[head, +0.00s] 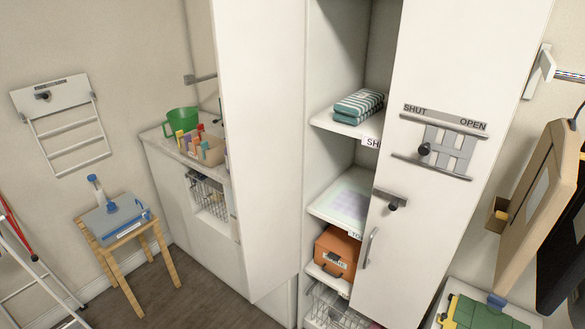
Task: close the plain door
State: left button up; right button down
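The plain door (262,140) is a tall white panel without latch or labels, left of the cabinet opening. It stands open, swung outward, and its lower corner hangs clear of the floor. The shelves (335,210) beside it are exposed. A second white door (470,60) on the right carries a bar latch (447,150) marked SHUT and OPEN, a dark knob (392,206) and a handle (370,247). Neither of my grippers is in view.
On the shelves are striped cloths (359,106) and an orange case (337,253); a wire basket (335,306) is below. A counter (160,150) stands behind the plain door. A wooden stool (130,250) is at left. Tan and dark boards (538,205) hang at right. Floor (205,290) shows at lower left.

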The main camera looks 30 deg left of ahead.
aim_at(258, 45)
jog(key=i+j+z, duration=0.15)
jog(key=j+z, duration=0.9)
jog(key=j, duration=0.85)
jog(key=j+z, duration=0.1)
jog(key=j, duration=0.85)
jog(key=k+j+z, duration=0.15)
jog(key=j, duration=0.8)
jog(key=i, duration=0.05)
